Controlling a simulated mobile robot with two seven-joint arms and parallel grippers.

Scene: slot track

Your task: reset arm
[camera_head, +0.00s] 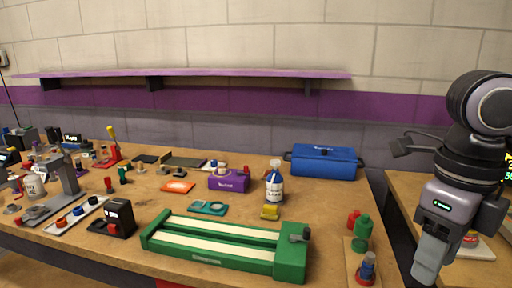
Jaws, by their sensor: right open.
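My right arm comes in at the right edge, and its gripper (432,262) hangs pointing down over the gap between the main table and a second table. The jaws are open and nothing shows between them. The gripper is clear of the main table's right end. My left gripper is not in view. A green slot track (212,257) with two pale strips lies at the front of the main table, left of my right gripper. A dark knob stands on its right end block.
The wooden table (330,205) holds a blue box (323,162), a white-and-blue bottle (274,186), a purple box (229,181), and green and red parts (361,233) near its right edge. The left side is crowded. A purple shelf (210,73) runs along the wall.

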